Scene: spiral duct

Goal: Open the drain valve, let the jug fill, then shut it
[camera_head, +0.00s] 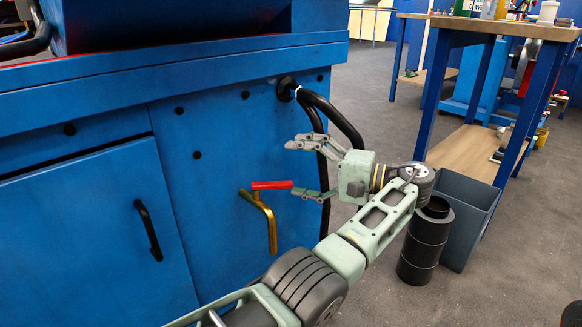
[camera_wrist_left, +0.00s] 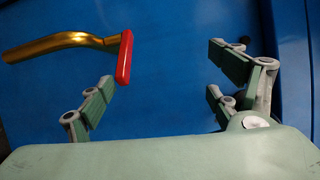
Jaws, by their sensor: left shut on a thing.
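A brass drain valve (camera_head: 265,218) with a red lever handle (camera_head: 270,185) sticks out of the blue cabinet front. Its spout bends downward, and the handle points right. The handle's end meets the lower fingers in the head view. In the left wrist view the red handle (camera_wrist_left: 125,57) is at the tips of the left-hand fingers, with a bare gap to the other fingers. No jug shows in either view. My right gripper is out of view.
Black hoses (camera_head: 335,115) hang from the cabinet behind my left gripper. A black cylinder (camera_head: 424,245) and a grey bin (camera_head: 468,215) stand on the floor to the right. A workbench (camera_head: 500,25) is behind them. A cabinet door with a black handle (camera_head: 148,230) is at left.

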